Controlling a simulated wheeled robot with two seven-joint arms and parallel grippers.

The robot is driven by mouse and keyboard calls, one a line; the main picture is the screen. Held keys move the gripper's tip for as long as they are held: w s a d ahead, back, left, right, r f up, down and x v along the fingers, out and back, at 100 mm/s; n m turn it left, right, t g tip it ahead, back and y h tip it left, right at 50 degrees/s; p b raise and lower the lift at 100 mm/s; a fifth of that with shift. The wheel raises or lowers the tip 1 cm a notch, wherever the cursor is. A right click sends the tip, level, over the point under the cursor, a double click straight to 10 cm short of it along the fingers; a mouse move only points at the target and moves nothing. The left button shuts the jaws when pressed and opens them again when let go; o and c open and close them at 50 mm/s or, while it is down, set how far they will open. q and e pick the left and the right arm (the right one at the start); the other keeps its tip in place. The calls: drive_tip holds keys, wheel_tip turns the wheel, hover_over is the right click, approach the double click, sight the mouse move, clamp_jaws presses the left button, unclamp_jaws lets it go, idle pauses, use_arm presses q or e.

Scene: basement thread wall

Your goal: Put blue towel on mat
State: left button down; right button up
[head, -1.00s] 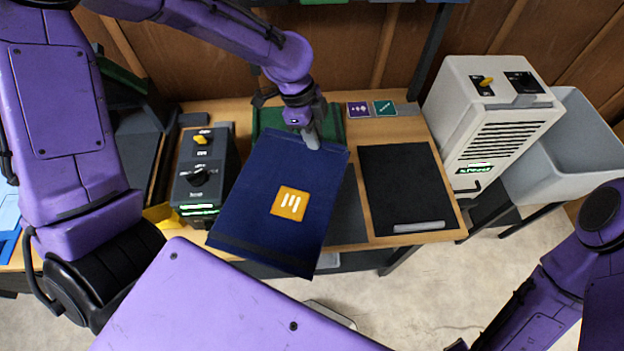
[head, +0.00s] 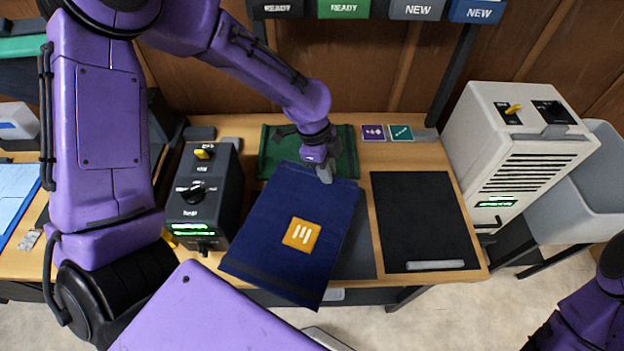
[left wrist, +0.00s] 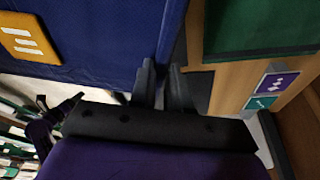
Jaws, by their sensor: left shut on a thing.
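The blue towel (head: 275,240) is a flat dark blue cloth with an orange patch bearing white bars. My left gripper (head: 325,173) is shut on its far right edge. The towel hangs tilted above the table, its near end toward the table's front edge. In the left wrist view the towel (left wrist: 100,40) fills the upper left and its edge is at the fingers (left wrist: 160,85). A black mat (head: 425,215) with a grey bar lies bare at the right of the table. A dark grey mat (head: 355,245) lies partly hidden under the towel. A green mat (head: 275,150) lies behind it.
A black control box (head: 205,195) with knobs stands left of the towel. A white vented machine (head: 530,150) and a grey tub (head: 600,190) stand at the right. Purple and green cards (head: 373,132) lie at the back. Signed bins (head: 345,8) hang above.

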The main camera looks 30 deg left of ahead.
use_arm(q)
wheel_tip(320, 180, down, 8)
drive_tip(key=shift+s+r+p, duration=0.1)
drive_tip(key=shift+r+p, duration=0.05)
drive_tip(key=shift+p, duration=0.4)
drive_tip(key=shift+f, duration=0.35)
drive_tip(key=c, duration=1.1)
unclamp_jaws()
drive_tip(key=shift+f, duration=0.1)
drive_tip(key=b+v, duration=0.1)
drive_tip(key=v, duration=1.1)
drive_tip(key=shift+b, duration=0.35)
